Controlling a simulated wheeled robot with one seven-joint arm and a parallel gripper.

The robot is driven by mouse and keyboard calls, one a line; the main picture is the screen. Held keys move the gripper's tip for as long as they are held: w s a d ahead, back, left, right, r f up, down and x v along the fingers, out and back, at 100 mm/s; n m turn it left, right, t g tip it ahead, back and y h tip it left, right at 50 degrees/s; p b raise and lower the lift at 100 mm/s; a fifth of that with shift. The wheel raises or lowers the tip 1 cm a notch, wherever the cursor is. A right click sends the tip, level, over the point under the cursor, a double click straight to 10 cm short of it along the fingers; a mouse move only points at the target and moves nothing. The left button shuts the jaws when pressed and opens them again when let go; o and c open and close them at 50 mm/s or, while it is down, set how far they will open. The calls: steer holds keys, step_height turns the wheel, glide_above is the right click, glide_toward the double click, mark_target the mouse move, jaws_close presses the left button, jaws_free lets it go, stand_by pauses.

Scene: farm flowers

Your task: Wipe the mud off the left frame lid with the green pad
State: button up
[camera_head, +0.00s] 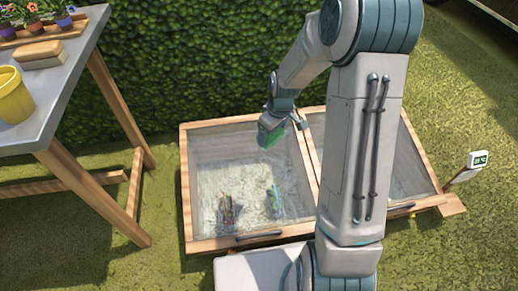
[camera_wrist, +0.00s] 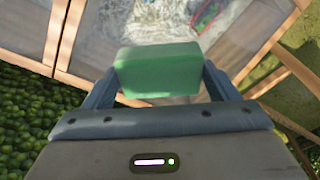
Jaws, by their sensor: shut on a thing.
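The left frame lid (camera_head: 225,150) is a glass pane in a wooden frame, closed, with hazy pale smears over much of the glass. Dark and coloured shapes show through its lower part. My gripper (camera_head: 273,128) is over the upper right part of this lid, shut on the green pad (camera_head: 270,136). In the wrist view the green pad (camera_wrist: 158,72) sits between both fingers, with the glass behind it. I cannot tell whether the pad touches the glass. The right frame lid (camera_head: 405,170) is partly hidden by my arm.
A table (camera_head: 68,78) at the left holds a yellow bucket (camera_head: 14,98), a brush or sponge block (camera_head: 40,55) and potted flowers (camera_head: 35,20). A hedge (camera_head: 200,60) stands behind the frame. A small display sign (camera_head: 478,159) is at the right.

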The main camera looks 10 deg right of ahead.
steer(key=a+f+n+g, duration=0.1)
steer(key=f+n, duration=0.5)
steer(key=n, duration=0.3)
steer(key=w+a+f+n+g, duration=0.1)
steer(key=f+n, duration=0.5)
steer(key=n, duration=0.4)
steer(key=w+a+f+n+g+h, duration=0.1)
steer(key=a+f+n, duration=0.1)
steer(key=f+n, duration=0.4)
steer(key=shift+a+f+n+p, duration=0.1)
steer(key=shift+f+n+p, duration=0.1)
steer(key=shift+n, duration=0.7)
steer(key=shift+f+n+p, duration=0.1)
steer(key=shift+n+p, duration=0.05)
steer(key=shift+n, duration=0.75)
steer(key=shift+f+b, duration=0.6)
steer(key=shift+f, duration=0.35)
steer(key=shift+d+r, duration=0.3)
steer(key=shift+d, duration=0.6)
steer(key=shift+c, duration=0.3)
steer(key=shift+w+d, duration=0.1)
steer(key=shift+d, duration=1.05)
steer(key=shift+a+f, duration=0.1)
steer(key=shift+f, duration=0.05)
steer(key=shift+a+r, duration=0.2)
steer(key=shift+a, duration=1.8)
step_height(320, 180, up, 8)
steer(key=p, duration=0.6)
steer(key=shift+f, duration=0.1)
steer(key=shift+d, duration=0.1)
